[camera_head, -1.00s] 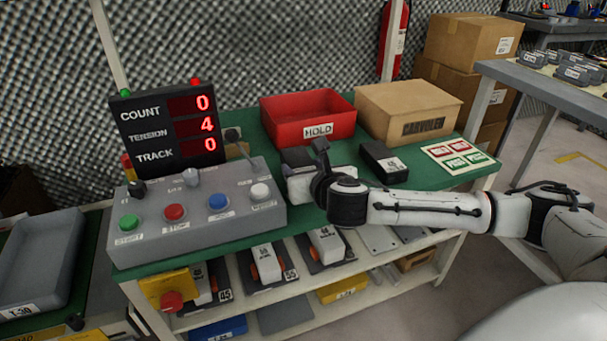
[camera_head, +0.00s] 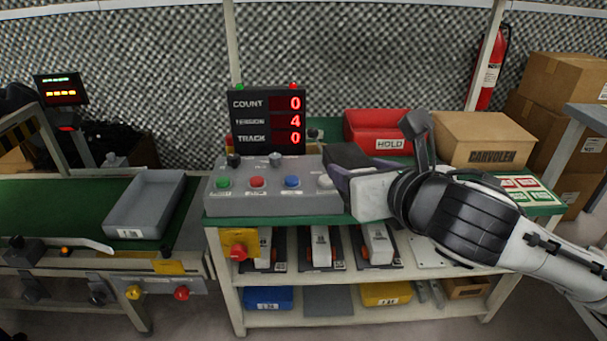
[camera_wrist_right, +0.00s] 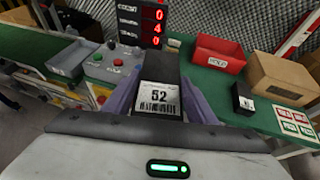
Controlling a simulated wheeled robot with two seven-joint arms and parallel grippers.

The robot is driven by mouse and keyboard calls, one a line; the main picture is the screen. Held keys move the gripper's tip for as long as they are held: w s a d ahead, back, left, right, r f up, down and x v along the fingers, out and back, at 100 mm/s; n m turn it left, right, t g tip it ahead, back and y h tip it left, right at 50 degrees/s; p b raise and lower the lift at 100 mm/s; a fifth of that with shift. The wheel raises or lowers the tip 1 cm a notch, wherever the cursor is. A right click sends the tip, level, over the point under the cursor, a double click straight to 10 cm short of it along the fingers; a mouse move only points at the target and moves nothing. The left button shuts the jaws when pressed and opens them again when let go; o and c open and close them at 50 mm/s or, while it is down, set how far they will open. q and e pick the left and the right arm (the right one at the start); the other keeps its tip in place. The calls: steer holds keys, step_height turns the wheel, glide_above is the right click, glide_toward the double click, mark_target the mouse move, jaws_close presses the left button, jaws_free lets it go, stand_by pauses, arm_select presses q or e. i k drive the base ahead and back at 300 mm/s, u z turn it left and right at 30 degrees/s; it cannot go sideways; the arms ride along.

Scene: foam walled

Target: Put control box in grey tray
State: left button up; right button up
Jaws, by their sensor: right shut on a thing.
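My right gripper (camera_head: 343,180) is shut on a black control box (camera_head: 347,156), held above the right part of the button panel. In the right wrist view the control box (camera_wrist_right: 160,88) sits between the two purple-grey fingers of my right gripper (camera_wrist_right: 160,78), with a white label reading 52 facing the camera. The grey tray (camera_head: 120,231) lies on the green conveyor at the left, well left of the gripper. It looks empty, and it also shows at the upper left of the right wrist view (camera_wrist_right: 70,72). My left gripper is not in view.
A grey button panel (camera_head: 240,203) and a black COUNT display (camera_head: 262,140) stand between gripper and tray. A red HOLD bin (camera_head: 380,128), a cardboard CARVOLEX box (camera_head: 490,155) and another black box (camera_wrist_right: 243,103) are on the bench. A gap separates bench and conveyor.

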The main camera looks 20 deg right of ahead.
mark_target(147, 202)
steer(key=k, duration=0.55)
steer(key=u, duration=1.1)
steer(key=i, duration=0.85)
steer(key=u, duration=0.4)
steer(key=i, duration=1.05)
steer(key=z, duration=0.95)
steer(key=i, duration=0.65)
steer(key=u, duration=0.05)
